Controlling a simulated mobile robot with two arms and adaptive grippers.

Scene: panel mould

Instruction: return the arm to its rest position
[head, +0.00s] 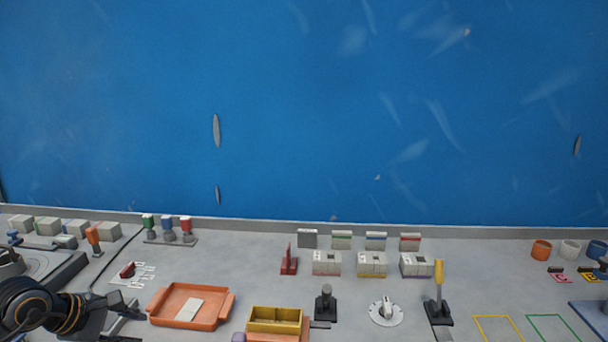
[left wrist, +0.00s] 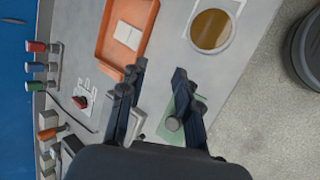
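My left arm shows as a dark, cabled shape (head: 45,308) at the lower left of the head view, above the grey panel top. In the left wrist view my left gripper (left wrist: 160,70) has its two dark fingers apart, with nothing between their tips. The fingers point toward the grey surface near the orange tray. My right gripper is in neither view.
An orange tray (head: 213,318) with a white card (head: 188,309) lies right of my left arm. A red rotary switch (head: 128,270) is close by. Coloured posts (head: 169,228) stand behind. A lever (head: 439,280) stands farther right. The blue wall (head: 300,120) is behind the panel.

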